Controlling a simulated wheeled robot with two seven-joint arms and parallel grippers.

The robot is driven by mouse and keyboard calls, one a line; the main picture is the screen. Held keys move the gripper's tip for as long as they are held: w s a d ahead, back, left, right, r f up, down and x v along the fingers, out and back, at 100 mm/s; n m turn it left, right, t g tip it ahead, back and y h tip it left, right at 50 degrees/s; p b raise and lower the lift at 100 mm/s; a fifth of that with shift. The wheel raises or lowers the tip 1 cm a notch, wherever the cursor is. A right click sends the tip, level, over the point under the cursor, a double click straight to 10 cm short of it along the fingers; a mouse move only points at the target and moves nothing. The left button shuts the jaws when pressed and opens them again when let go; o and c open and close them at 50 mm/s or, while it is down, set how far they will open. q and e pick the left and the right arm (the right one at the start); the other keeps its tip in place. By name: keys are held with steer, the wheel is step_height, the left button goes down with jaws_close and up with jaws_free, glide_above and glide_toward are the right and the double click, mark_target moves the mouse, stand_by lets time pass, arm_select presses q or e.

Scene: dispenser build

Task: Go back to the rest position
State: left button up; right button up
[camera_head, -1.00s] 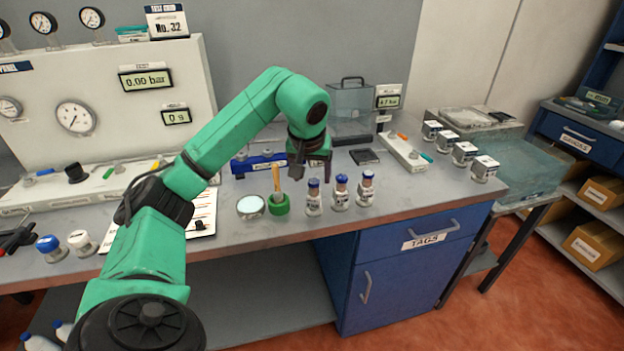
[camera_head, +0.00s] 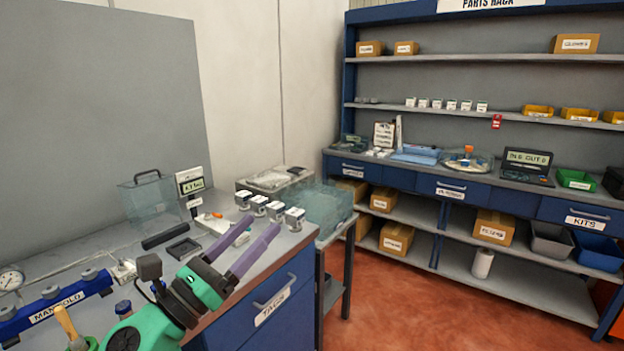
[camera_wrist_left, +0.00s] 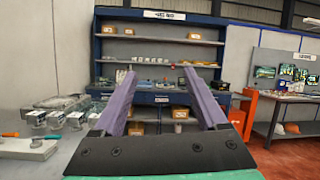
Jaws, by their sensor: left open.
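My left gripper (camera_head: 248,246) shows in the head view at the lower middle, raised in front of the grey bench (camera_head: 268,262). Its two purple fingers are apart with nothing between them, and it points away toward the parts rack (camera_head: 480,50). In the left wrist view the open fingers (camera_wrist_left: 163,100) frame the same rack, and the gap is empty. The green left arm (camera_head: 150,328) comes in at the bottom of the head view. My right gripper is in neither view.
Several white-topped containers (camera_head: 259,206) stand at the bench's right end, beside a translucent bin (camera_head: 322,207). A clear box (camera_head: 147,199), a blue manifold (camera_head: 58,308) and a green cup with a wooden handle (camera_head: 82,343) are on the bench. Red floor (camera_head: 420,300) lies open to the right.

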arm_select(q)
steer(key=w+a+f+n+t+y, duration=0.1)
steer(key=a+f+n+y, duration=0.5)
steer(key=n, duration=0.5)
steer(key=w+a+f+n+t+y, duration=0.1)
steer(key=a+f+n+y, duration=0.2)
steer(key=a+n+y, duration=0.6)
steer(key=s+a+f+n+g+y, duration=0.1)
steer(key=s+f+n+g, duration=0.15)
steer(key=f+n, duration=0.4)
steer(key=s+a+f+n+g, duration=0.1)
steer(key=s+f+n+g, duration=0.1)
steer(key=f+n+g, duration=0.4)
steer(key=s+d+f+n+g+h, duration=0.3)
steer(key=s+f+n+g, duration=0.5)
steer(key=s+f, duration=0.95)
step_height(320, 180, down, 20)
steer(key=s+a+f+m+g, duration=0.1)
steer(key=s+a+f+g, duration=0.1)
steer(key=s+f, duration=1.4)
steer(key=shift+s+f+y, duration=0.35)
steer(key=shift+s+y, duration=0.05)
steer(key=shift+s, duration=0.8)
